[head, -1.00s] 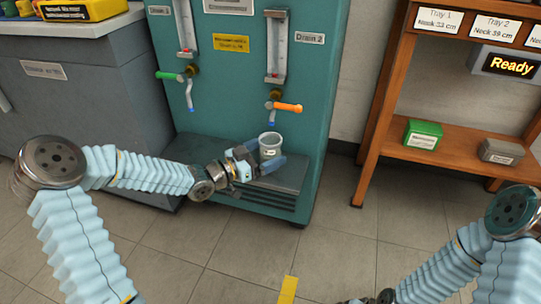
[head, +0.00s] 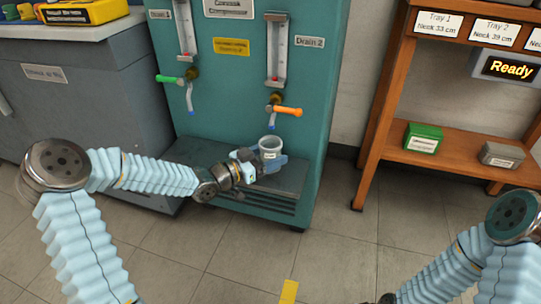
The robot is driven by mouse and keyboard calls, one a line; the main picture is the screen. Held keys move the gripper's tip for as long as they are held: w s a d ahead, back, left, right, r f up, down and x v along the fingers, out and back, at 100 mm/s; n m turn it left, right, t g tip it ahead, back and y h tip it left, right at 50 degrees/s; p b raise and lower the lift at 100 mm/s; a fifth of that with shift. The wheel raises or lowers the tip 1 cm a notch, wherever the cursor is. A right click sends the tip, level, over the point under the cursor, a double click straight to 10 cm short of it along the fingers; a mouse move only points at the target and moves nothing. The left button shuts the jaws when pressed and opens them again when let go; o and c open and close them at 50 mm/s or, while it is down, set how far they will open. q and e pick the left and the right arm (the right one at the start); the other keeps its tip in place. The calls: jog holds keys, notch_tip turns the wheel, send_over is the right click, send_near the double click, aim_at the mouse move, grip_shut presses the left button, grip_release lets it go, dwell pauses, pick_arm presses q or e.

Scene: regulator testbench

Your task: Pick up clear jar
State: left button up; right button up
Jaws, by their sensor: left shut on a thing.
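The clear jar (head: 270,146) is upright, with a small pale label on its side. It is in front of the teal cabinet, below the orange-handled drain valve (head: 285,110). My left gripper (head: 262,162) is shut on the jar from the left, with its fingers around the jar's lower part. I cannot tell for sure whether the jar's base touches the shelf below it. My right arm shows at the lower right, but its gripper is out of view.
The teal cabinet (head: 250,90) has a dark grated shelf (head: 205,150) at its foot. A green-handled valve (head: 168,79) is at the left. A wooden rack (head: 378,125) on the right carries a green box (head: 423,137) and a grey box (head: 501,154). The floor in front is clear.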

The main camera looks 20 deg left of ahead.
pick_arm(q)
jog(key=shift+r, duration=0.4)
jog(key=p+v, duration=0.3)
jog(key=v, duration=1.5)
jog(key=shift+p, duration=0.4)
pick_arm(e)
notch_tip(320, 180, up, 4)
jog(key=shift+f, duration=0.1)
pick_arm(q)
jog(key=shift+f, duration=0.1)
